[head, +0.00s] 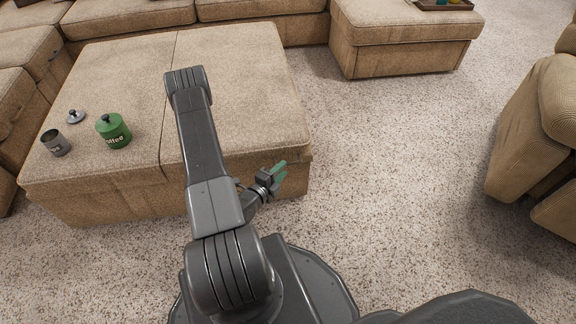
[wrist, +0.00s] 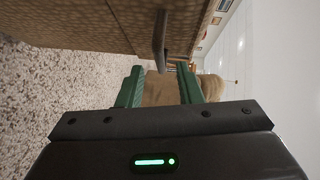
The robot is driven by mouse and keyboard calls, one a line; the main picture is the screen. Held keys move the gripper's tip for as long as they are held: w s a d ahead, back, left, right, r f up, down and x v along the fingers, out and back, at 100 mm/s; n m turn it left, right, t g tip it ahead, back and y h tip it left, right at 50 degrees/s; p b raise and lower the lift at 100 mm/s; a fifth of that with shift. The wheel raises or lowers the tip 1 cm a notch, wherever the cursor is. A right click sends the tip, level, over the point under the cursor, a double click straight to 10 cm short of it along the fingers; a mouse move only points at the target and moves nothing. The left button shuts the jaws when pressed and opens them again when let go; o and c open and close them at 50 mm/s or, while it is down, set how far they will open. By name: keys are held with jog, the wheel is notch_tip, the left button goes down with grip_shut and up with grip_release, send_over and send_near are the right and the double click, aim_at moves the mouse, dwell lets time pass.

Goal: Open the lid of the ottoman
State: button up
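The ottoman (head: 100,190) is a large tan block left of centre in the head view. A seam splits its top, and the right lid section (head: 250,85) lies flat and closed. In the wrist view the ottoman (wrist: 95,22) fills the upper left, with a dark bar like a handle (wrist: 160,42) on it. My gripper (head: 281,172) is beside the ottoman's near right corner, apart from the lid. In the wrist view its green fingers (wrist: 160,84) are spread, with nothing held between them. My arm hides part of the ottoman's top and front.
A green coffee canister (head: 114,131), a grey canister (head: 56,143) and a small lid (head: 76,117) sit on the ottoman's left section. A sofa (head: 240,9) runs behind, with a footstool (head: 400,40). An armchair (head: 545,130) stands right. Carpet (head: 400,150) between is clear.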

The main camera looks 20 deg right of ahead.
jog(key=shift+b+x, duration=0.35)
jog(key=shift+x, duration=1.95)
grip_shut()
